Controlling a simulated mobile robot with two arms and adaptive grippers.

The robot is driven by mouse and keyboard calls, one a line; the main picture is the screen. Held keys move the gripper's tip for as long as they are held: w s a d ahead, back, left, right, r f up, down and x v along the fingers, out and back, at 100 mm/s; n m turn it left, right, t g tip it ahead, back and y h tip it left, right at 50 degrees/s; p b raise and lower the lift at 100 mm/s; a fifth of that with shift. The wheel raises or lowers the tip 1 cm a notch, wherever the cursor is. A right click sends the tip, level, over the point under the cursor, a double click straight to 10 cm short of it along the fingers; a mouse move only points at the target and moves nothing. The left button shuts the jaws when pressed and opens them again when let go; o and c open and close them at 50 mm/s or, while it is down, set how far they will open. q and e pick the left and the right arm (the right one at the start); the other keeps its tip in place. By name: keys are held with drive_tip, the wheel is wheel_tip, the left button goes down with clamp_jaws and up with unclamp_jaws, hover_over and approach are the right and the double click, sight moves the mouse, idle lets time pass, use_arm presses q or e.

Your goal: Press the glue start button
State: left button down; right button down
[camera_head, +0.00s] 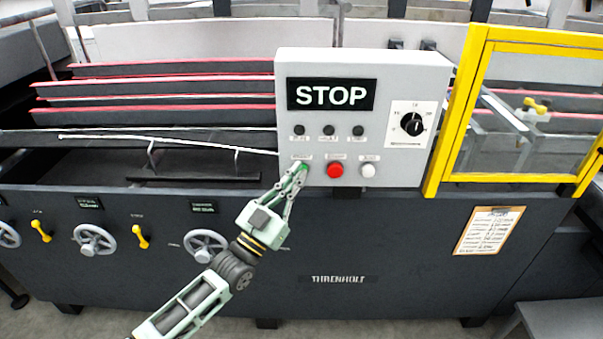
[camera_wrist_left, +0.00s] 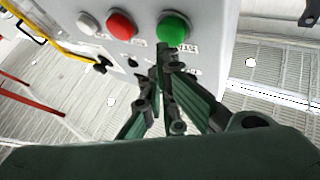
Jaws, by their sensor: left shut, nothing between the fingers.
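A light grey control box (camera_head: 415,77) carries a black STOP display (camera_head: 331,95). Along its lower edge are a green button (camera_head: 300,166), a red button (camera_head: 335,170) and a white button (camera_head: 368,171). My left gripper (camera_head: 297,172) is shut and empty, with its fingertips at the green button and partly covering it. In the left wrist view the green button (camera_wrist_left: 173,29) stands just beyond the closed fingertips (camera_wrist_left: 163,50); whether they touch it I cannot tell. The red button (camera_wrist_left: 121,24) and white button (camera_wrist_left: 88,23) are beside it. My right gripper is not in view.
A black rotary knob (camera_head: 411,124) and several dark indicators sit above the buttons. A yellow-framed guard (camera_head: 455,110) stands to the right of the box. Handwheels (camera_head: 94,240) and yellow handles (camera_head: 140,236) line the dark machine front at left.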

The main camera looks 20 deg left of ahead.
use_arm(q)
drive_tip(key=shift+w, duration=0.25)
idle(0.4)
drive_tip(key=shift+w+a+b, duration=0.15)
drive_tip(key=shift+w+b, duration=0.15)
drive_tip(key=shift+w, duration=0.05)
idle(0.3)
idle(0.4)
drive_tip(key=shift+s+d+p, duration=0.25)
drive_tip(key=shift+s+p, duration=0.35)
drive_tip(key=shift+s, duration=0.3)
drive_tip(key=s+p, duration=0.1)
drive_tip(key=s, duration=0.1)
drive_tip(key=s+d+p, duration=0.1)
drive_tip(key=s, duration=0.1)
drive_tip(key=shift+s+d+p, duration=0.2)
drive_tip(key=shift+s+p, duration=0.2)
